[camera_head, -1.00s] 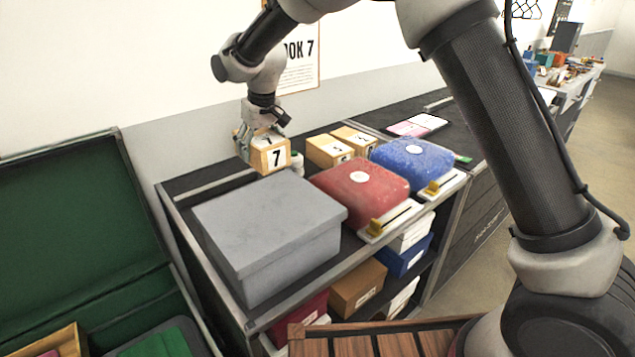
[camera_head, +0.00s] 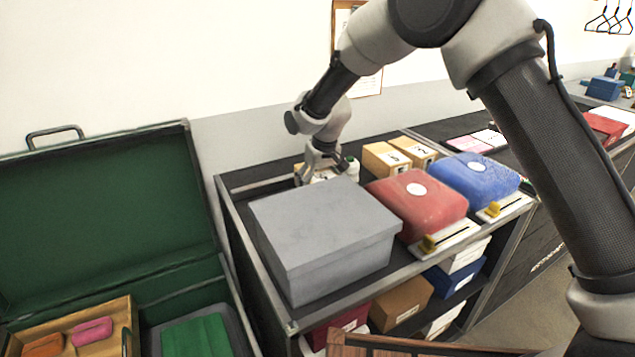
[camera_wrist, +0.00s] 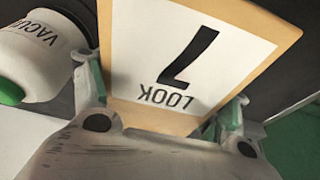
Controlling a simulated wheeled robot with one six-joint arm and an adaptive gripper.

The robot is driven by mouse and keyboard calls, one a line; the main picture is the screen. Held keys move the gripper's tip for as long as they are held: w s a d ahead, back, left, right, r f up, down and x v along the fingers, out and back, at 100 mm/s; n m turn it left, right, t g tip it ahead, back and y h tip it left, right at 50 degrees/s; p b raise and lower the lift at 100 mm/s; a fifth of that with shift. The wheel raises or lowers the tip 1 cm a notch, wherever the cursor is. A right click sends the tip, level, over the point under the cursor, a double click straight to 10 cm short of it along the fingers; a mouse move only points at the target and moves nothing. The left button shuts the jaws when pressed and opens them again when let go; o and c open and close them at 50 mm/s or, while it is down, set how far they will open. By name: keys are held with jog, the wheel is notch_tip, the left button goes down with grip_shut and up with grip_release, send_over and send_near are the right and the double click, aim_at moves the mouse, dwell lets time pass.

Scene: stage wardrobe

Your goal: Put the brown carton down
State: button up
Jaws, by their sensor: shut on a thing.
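The brown carton with a white label reading "LOOK 7" (camera_wrist: 190,62) fills the middle of the wrist view. My gripper (camera_wrist: 163,104) is shut on it, with one finger at each side. In the head view my gripper (camera_head: 325,168) is low behind the grey lidded box (camera_head: 325,225), at the back of the cart top. The carton is almost wholly hidden there by the gripper and the grey box. I cannot tell whether its underside touches the cart top.
A white container (camera_wrist: 42,48) with a green end is close beside the carton. Two tan cartons (camera_head: 385,158), a red case (camera_head: 415,200) and a blue case (camera_head: 475,178) stand to the right. An open green trunk (camera_head: 100,215) is at the left.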

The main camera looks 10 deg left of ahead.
jog(key=o, duration=1.3)
jog(key=shift+f, duration=0.1)
jog(key=v, duration=1.2)
jog(key=shift+r, duration=0.2)
